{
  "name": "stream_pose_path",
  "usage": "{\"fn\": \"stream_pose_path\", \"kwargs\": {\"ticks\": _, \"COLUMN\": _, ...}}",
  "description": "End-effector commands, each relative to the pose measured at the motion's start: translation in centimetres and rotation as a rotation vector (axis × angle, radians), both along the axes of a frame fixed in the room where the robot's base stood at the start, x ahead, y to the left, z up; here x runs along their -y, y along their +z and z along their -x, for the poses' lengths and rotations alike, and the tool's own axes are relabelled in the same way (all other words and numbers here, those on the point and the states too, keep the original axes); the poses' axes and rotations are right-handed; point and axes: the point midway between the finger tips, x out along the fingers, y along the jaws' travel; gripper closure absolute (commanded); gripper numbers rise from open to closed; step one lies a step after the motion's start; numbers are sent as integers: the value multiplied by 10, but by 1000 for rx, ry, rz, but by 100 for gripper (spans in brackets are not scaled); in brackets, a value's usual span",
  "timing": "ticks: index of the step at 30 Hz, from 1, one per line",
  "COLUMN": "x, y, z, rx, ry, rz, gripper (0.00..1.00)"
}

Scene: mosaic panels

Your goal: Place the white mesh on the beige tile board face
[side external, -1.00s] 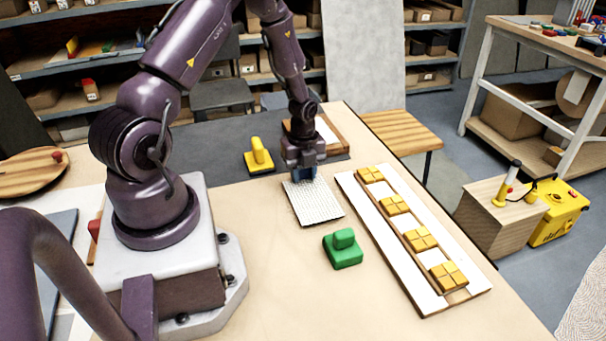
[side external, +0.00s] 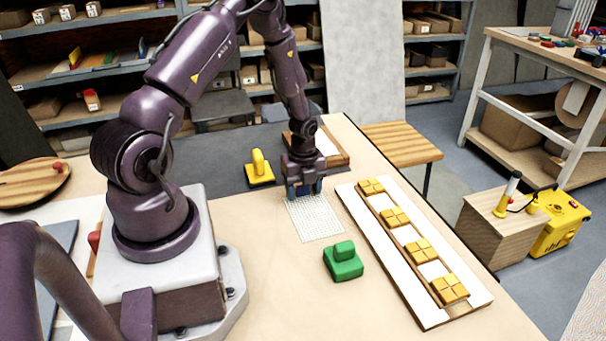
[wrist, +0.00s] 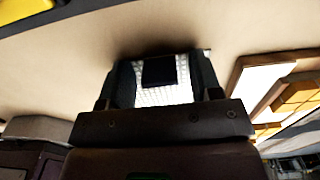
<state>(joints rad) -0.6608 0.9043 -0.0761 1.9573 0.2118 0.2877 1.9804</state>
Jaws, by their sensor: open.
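The white mesh (side external: 317,219), a thin gridded sheet, lies flat on the tan tabletop. It also shows in the wrist view (wrist: 163,97) between the fingers, with a dark block over part of it. My gripper (side external: 304,192) is at the mesh's far edge, fingers pointing down and open. In the wrist view my gripper (wrist: 163,72) has a finger on each side of the dark block; I cannot tell whether they touch it. A long wood-edged board (side external: 460,311) with white faces and amber tile blocks lies right of the mesh. I cannot make out a separate beige tile board.
A green handled block (side external: 343,261) stands just in front of the mesh. A yellow handled tool (side external: 259,169) is behind and to the left. A wood-framed panel (side external: 336,158) lies behind my gripper.

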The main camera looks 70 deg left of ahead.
Motion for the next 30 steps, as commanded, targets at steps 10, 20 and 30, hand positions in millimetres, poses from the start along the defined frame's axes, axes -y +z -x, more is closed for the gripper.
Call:
{"fn": "stream_pose_path", "kwargs": {"ticks": 10, "x": -6, "y": 64, "z": 1, "rx": 7, "ry": 2, "rz": -4, "gripper": 41}}
{"fn": "stream_pose_path", "kwargs": {"ticks": 20, "x": -5, "y": 121, "z": 2, "rx": 2, "ry": 0, "rz": -2, "gripper": 41}}
{"fn": "stream_pose_path", "kwargs": {"ticks": 30, "x": 31, "y": 192, "z": -5, "rx": 65, "ry": 240, "rz": -78, "gripper": 41}}
